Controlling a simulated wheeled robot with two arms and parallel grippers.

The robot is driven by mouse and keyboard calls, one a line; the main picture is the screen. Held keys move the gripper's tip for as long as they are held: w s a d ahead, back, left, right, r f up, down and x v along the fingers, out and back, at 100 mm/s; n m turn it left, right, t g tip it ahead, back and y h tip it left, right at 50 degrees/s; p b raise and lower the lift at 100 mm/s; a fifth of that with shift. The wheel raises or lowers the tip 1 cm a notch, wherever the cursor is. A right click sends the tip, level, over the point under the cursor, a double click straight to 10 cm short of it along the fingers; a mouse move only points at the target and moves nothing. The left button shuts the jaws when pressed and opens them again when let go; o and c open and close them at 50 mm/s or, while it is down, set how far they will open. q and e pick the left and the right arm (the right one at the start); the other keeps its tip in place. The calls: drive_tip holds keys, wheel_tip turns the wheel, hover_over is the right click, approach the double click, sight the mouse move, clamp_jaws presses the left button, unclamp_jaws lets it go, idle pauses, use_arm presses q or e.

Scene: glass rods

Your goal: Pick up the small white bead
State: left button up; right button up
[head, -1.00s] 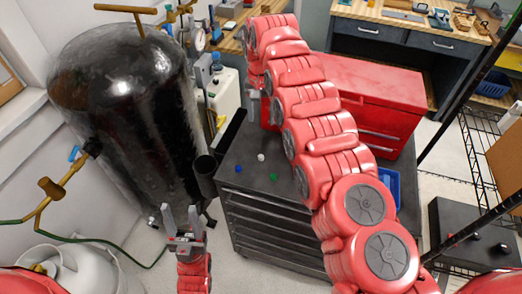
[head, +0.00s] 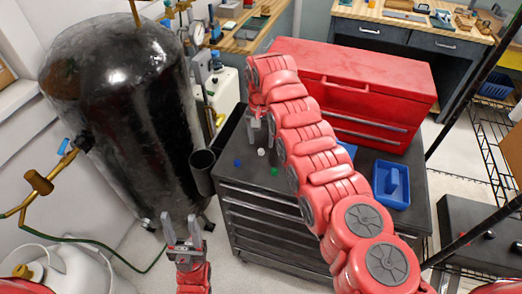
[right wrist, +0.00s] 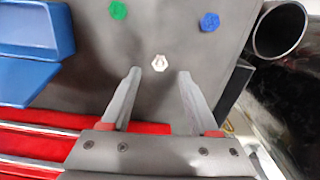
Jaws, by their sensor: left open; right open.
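The small white bead (head: 261,152) lies on the dark grey top of the tool cabinet. In the right wrist view the white bead (right wrist: 159,62) lies between and just beyond my two fingertips. My right gripper (right wrist: 159,76) is open and empty; in the head view the right gripper (head: 258,114) is over the cabinet, behind the bead, its fingers partly hidden by the arm. My left gripper (head: 182,230) is open and empty, low in front of the black tank.
A green bead (head: 274,171) and a blue bead (head: 237,162) lie near the white one. A red toolbox (head: 350,80) and a blue tray (head: 392,186) stand on the cabinet (head: 275,195). A dark cylinder (head: 202,160) stands at its left edge, beside the black tank (head: 125,110).

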sight(261, 150)
drive_tip(key=shift+s+f+p, duration=0.1)
drive_tip(key=shift+f+p, duration=0.5)
drive_tip(key=shift+f, duration=1.3)
clamp_jaws()
